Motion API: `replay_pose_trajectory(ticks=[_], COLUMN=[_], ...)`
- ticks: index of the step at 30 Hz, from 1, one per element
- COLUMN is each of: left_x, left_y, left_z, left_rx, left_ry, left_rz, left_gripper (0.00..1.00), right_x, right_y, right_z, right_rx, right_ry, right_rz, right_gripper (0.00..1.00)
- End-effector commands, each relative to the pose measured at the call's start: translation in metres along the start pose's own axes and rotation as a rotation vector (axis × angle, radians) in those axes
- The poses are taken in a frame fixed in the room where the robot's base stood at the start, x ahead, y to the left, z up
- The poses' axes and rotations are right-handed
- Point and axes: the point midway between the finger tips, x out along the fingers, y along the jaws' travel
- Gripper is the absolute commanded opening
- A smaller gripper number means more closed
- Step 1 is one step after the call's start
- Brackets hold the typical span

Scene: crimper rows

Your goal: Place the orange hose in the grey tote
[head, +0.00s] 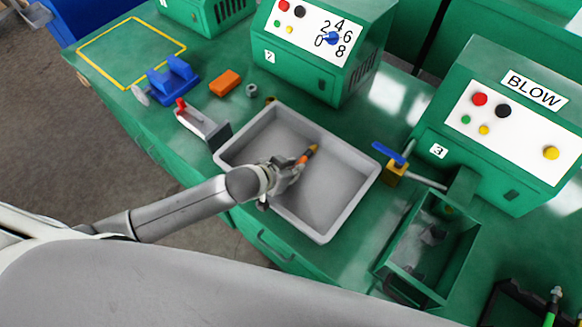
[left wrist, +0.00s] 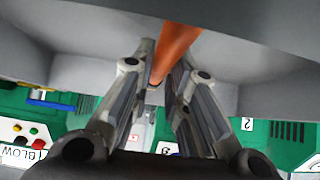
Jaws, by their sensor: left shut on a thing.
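The grey tote (head: 357,168) sits on the green bench in the middle of the head view. My left gripper (head: 296,167) is over the tote's interior, inside its rim outline, and is shut on the orange hose (head: 303,159). Only a short part of the hose shows past the fingers, with a brass-coloured end; the rest is hidden by the gripper. In the left wrist view the orange hose (left wrist: 177,45) runs between the two fingers (left wrist: 160,78), with grey tote walls (left wrist: 255,60) around. Whether the hose touches the tote floor I cannot tell. My right gripper is not in view.
A grey-and-red clamp (head: 203,124) stands close to the tote's left corner. A valve with a blue handle (head: 388,153) is near its right corner. Green machines (head: 325,84) stand behind, and an open green bin (head: 405,262) is at right. An orange block (head: 225,83) lies beyond the tote.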

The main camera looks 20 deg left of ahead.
Motion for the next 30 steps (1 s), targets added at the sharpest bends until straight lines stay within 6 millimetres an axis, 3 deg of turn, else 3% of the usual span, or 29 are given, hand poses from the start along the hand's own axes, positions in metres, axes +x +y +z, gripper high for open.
replay_pose_trajectory(ticks=[5,6,11,22,25,30], left_x=[0.002,0.002,0.002,-0.001,-0.01,-0.031], left_y=[0.0,0.0,0.0,0.0,-0.001,0.0], left_z=[0.002,0.002,0.002,-0.002,-0.009,-0.005], left_rx=[0.0,0.0,0.0,0.001,0.003,0.002], left_ry=[0.001,0.0,0.0,0.001,0.001,-0.001], left_rz=[0.0,0.0,-0.001,-0.001,-0.002,0.0], left_gripper=[0.0,0.18,0.37,0.37,0.37,0.37], right_x=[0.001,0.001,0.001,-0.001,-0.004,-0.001], right_y=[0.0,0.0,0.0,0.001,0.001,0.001], right_z=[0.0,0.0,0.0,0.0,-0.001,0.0], right_rx=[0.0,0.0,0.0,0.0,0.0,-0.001], right_ry=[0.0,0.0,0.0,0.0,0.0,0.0], right_rz=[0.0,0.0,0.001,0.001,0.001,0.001], right_gripper=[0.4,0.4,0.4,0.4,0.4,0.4])
